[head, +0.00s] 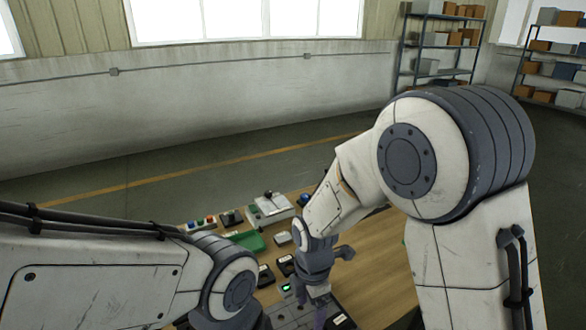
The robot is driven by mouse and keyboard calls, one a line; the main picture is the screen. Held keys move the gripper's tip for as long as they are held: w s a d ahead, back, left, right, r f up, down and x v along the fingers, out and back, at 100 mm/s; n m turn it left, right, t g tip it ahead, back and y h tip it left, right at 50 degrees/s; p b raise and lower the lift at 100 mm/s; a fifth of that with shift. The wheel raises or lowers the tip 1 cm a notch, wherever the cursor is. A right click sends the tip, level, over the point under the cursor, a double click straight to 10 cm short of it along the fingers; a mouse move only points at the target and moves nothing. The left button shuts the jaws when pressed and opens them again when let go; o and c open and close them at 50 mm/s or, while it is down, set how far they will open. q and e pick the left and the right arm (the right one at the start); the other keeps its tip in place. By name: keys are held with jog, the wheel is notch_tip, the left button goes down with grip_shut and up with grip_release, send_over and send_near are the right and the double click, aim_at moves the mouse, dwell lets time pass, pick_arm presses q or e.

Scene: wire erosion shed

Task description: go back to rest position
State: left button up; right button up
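My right arm reaches in from the right over a wooden table (385,262). Its gripper (312,298) points down over a grey box-like unit (345,312) near the bottom edge. The fingers are small and partly hidden, so I cannot tell whether they are open or shut, or whether they touch the unit. My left arm comes in from the left along the bottom and bends down at its joint. The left gripper does not show.
On the table are a green tray (250,241), a grey device with a lever (270,206), a box with coloured buttons (202,223) and several small dark blocks. The table's right part is bare. Shelving (437,50) stands far behind, across open floor.

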jog(key=s+r+m, duration=0.5)
jog(key=s+m, duration=0.2)
jog(key=s, duration=0.2)
jog(key=s+r+m+y, duration=0.1)
jog(key=s+r+m, duration=0.4)
jog(key=s+m, duration=0.2)
jog(key=shift+s+r+m, duration=0.35)
jog(key=shift+s+m, duration=0.05)
jog(key=shift+s, duration=0.6)
jog(key=shift+d, duration=0.15)
